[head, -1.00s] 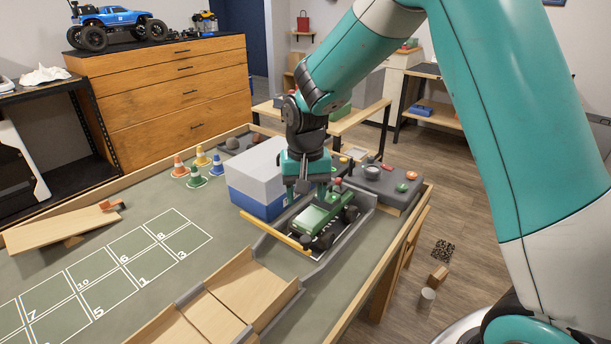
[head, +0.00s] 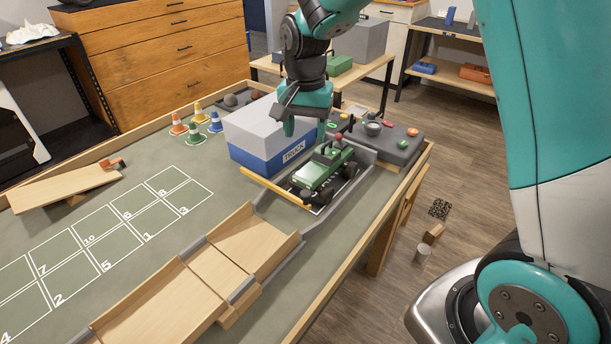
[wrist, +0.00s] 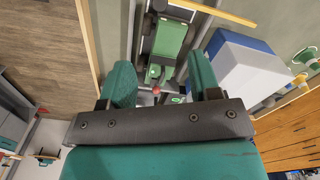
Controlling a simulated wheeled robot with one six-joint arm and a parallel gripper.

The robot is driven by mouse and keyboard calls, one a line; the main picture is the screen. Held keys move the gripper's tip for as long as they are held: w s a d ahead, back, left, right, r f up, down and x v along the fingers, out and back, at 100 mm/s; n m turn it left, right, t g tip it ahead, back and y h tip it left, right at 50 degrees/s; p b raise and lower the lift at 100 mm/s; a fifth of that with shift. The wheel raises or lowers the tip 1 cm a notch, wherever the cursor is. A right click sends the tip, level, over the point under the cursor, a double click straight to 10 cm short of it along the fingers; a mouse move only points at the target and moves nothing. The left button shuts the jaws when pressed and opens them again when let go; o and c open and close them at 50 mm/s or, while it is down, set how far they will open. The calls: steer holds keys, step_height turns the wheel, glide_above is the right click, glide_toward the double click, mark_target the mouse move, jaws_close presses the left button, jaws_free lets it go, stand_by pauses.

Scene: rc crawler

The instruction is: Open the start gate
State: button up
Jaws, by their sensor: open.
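The start gate is a yellow bar (head: 275,188) lying low across the lane in front of the green crawler (head: 325,170). The bar also shows at the top of the wrist view (wrist: 212,12). The crawler stands in the grey-walled start bay and shows between my fingers in the wrist view (wrist: 168,42). A grey control box (head: 380,138) with several coloured buttons and a dark knob sits behind the crawler. My gripper (head: 304,128) is open and empty, above and behind the crawler, beside the white and blue truck box (head: 262,135). In the wrist view its fingers (wrist: 160,82) are apart.
Wooden ramp pieces (head: 215,262) lead away from the gate toward the front left. Several small cones (head: 195,130) stand behind a numbered grid (head: 110,240). A wooden seesaw board (head: 65,188) lies at left. A wooden edge (head: 400,205) borders the table.

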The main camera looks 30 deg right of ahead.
mark_target(306, 193)
step_height(306, 193, down, 17)
steer(key=shift+f, duration=0.2)
stand_by(0.4)
